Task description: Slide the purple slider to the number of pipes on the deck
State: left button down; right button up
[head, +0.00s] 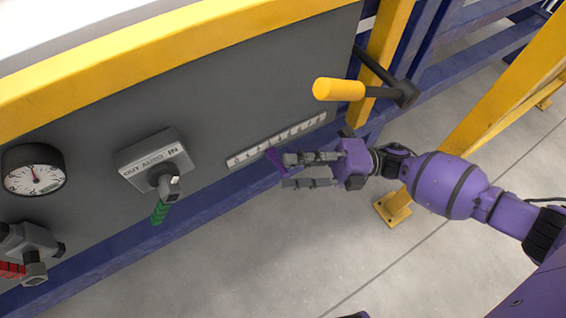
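The purple slider (275,160) is a small tab on a white numbered scale (300,130) low on the grey panel. The other finger is lower, in front of the panel's bottom edge. My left gripper is not in view. No deck or pipes can be made out.
Left of the scale is an "OUT AUTO IN" switch (157,165) with a green handle. A pressure gauge (34,170) and a red-handled valve (30,245) are farther left. A yellow-handled lever (338,90) sticks out above my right gripper. Open floor lies below.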

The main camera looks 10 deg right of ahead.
jog(key=shift+v, duration=2.35)
